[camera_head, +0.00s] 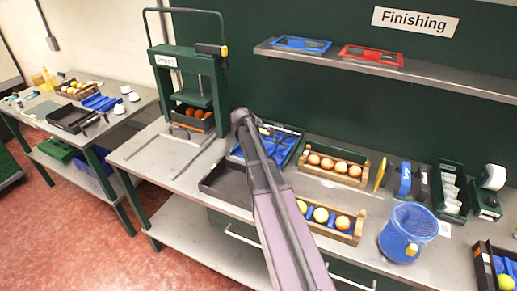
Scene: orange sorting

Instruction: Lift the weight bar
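A green press (162,88) stands on the bench at centre left, with a sign on its upper left. A thin dark bar (180,10) arches over its top. A short dark block with a yellow end (212,49) sits at the press's upper right. I cannot tell for sure which of these is the weight bar. A dark box of oranges (190,126) stands inside the press, under its plate. My arm rises from the bottom centre to a joint just right of the press, apart from the bar. My gripper cannot be made out.
Wooden crates of fruit (335,178), a dark tray (222,190) and a blue basket (408,228) crowd the bench right of the press. A shelf (440,78) with blue and red trays runs above. Bare bench (150,150) lies before the press, with two rails across it.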

